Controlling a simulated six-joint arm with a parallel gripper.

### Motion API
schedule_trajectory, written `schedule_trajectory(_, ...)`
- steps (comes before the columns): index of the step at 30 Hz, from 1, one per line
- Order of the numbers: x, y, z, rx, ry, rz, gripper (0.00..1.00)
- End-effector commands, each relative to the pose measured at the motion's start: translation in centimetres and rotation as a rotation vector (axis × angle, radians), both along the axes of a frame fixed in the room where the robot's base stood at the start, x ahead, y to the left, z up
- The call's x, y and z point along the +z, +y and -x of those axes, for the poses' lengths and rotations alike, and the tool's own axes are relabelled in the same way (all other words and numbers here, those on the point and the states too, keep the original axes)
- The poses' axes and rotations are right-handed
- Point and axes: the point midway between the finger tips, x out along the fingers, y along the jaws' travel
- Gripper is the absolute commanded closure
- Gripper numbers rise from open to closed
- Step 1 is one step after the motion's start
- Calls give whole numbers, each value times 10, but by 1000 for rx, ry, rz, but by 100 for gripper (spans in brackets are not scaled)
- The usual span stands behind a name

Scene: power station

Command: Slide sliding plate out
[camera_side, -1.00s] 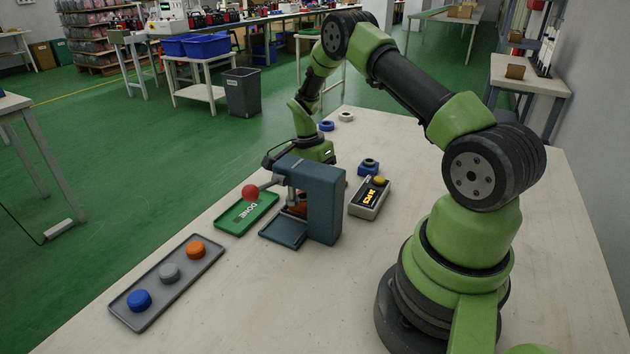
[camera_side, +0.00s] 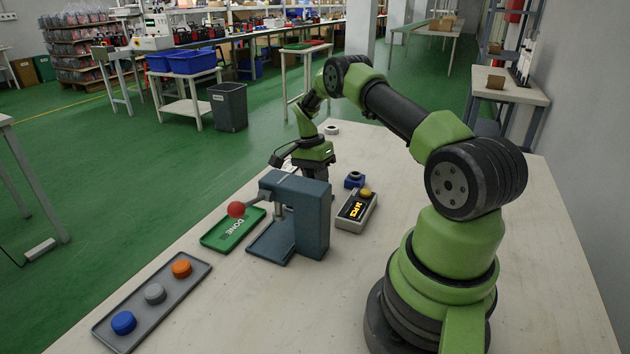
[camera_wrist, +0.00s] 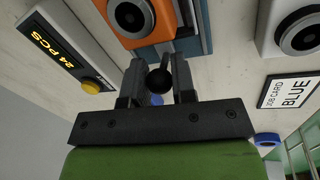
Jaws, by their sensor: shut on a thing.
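In the side view a blue-grey press (camera_side: 312,215) stands on the table with a red-ball lever (camera_side: 236,209) and a flat bed (camera_side: 270,243) at its front. My gripper (camera_wrist: 158,85) is behind the press, partly hidden by it in the side view. In the wrist view its fingers are shut on a black ball knob (camera_wrist: 155,80). Just beyond the knob is an orange piece (camera_wrist: 118,38) with a dark-centred grey ring, close to a blue-grey part (camera_wrist: 206,28). The sliding plate cannot be told apart clearly; the knob appears joined to the orange piece.
A counter box (camera_side: 356,212) with a yellow button stands right of the press. A green DONE tray (camera_side: 222,240) and a grey tray (camera_side: 105,328) with blue, grey and orange caps lie left. A BLUE job card (camera_wrist: 289,91) and blue ring (camera_wrist: 266,139) are near my gripper.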

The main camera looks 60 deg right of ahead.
Motion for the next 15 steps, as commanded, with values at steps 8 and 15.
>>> schedule_trajectory(8,1,-5,0,7,-7,15,50)
schedule_trajectory(15,5,-4,-1,5,-7,13,50)
